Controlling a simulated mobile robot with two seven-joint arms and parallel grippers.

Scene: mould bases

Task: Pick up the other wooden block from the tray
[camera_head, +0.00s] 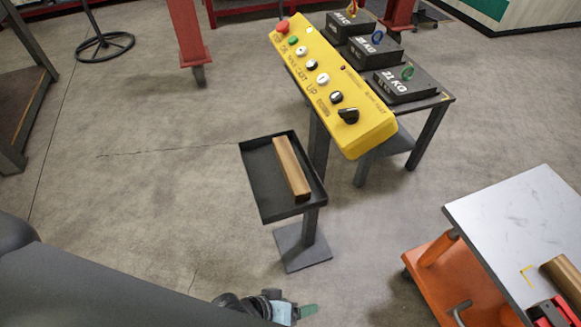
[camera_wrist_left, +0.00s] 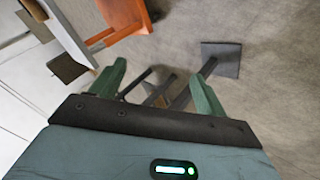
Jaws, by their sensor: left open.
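One wooden block (camera_head: 291,167) lies lengthwise in the black tray (camera_head: 259,196), which stands on a grey pedestal in the middle of the head view. Another wooden block (camera_head: 562,277) lies on the white-topped table at the right edge, partly cut off by the frame. My left gripper (camera_head: 300,312) is at the bottom of the head view, well short of the tray and apart from both blocks. In the left wrist view its two green fingers (camera_wrist_left: 160,87) stand wide apart with nothing between them. My right gripper is not seen.
A yellow control panel (camera_head: 335,90) with buttons stands just behind the tray. Black weights (camera_head: 403,85) sit on a dark stand beyond it. The white-topped table (camera_head: 500,215) has an orange frame (camera_head: 450,280). A red and black object (camera_head: 548,312) is at its near edge. Floor left of the tray is clear.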

